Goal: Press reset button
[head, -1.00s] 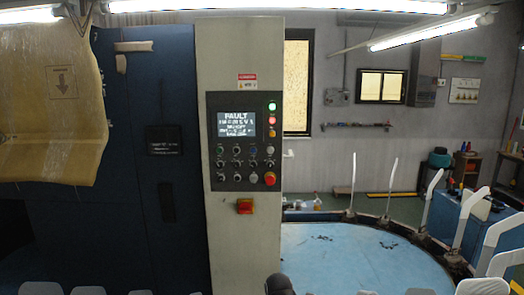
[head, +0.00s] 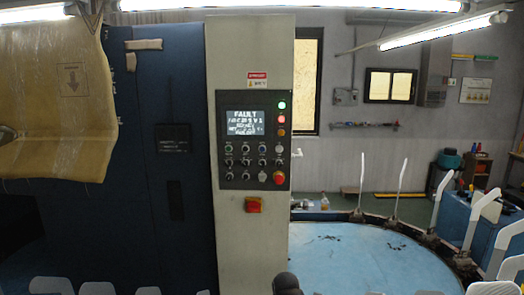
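The control panel (head: 222,178) is a dark plate on a beige column, facing me near the middle of the head view. Its screen (head: 245,121) reads FAULT above smaller lines that are hard to read. Rows of small buttons and knobs (head: 245,162) sit below the screen; their labels are too small to read, so I cannot tell which is the reset button. A larger red knob (head: 279,179) is at the panel's lower right. My gripper's fingers do not show; only a dark rounded part, perhaps of my arm, shows at the bottom edge.
Green, red and orange lamps (head: 281,118) line the panel's right side. A red switch (head: 253,205) is lower on the column (head: 252,240). A round blue table (head: 350,255) ringed by white upright forms (head: 398,180) stands at right. A dark blue cabinet (head: 150,220) stands at left.

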